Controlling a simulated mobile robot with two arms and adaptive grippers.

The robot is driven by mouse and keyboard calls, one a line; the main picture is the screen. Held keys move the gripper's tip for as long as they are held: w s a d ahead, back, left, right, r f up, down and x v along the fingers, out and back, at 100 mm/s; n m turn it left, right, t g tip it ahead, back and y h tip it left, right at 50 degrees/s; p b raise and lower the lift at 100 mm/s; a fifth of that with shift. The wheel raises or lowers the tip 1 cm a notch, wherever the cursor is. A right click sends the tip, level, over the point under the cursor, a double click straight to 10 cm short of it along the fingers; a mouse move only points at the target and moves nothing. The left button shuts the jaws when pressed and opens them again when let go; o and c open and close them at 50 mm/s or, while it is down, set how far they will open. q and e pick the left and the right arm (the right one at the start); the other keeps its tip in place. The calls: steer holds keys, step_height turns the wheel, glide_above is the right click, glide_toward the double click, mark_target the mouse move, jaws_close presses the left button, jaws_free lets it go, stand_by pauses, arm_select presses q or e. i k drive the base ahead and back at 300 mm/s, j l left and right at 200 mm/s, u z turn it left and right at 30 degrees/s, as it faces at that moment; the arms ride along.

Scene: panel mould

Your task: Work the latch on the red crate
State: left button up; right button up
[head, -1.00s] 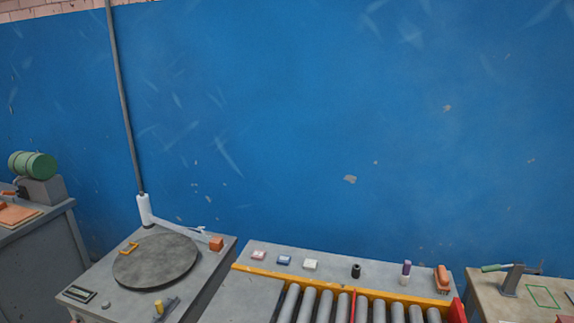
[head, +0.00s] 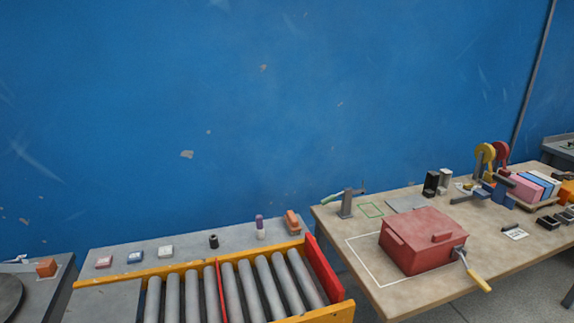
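The red crate (head: 424,243) sits on the tan workbench (head: 362,290) at the right of the head view, partly inside a white outlined rectangle. Its red lid looks closed, with a raised bar on top. A grey fitting with a yellow-handled lever (head: 473,271) is at its right front side, the handle slanting down to the right. I cannot tell whether this is the latch or whether it is fastened. Neither of my grippers is in view.
A grey stand with a green handle (head: 346,205) is behind the crate. Tape rolls (head: 485,153) and coloured boxes (head: 535,186) crowd the back right.

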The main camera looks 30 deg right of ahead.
mark_target(475, 276)
steer(key=z, duration=2.05)
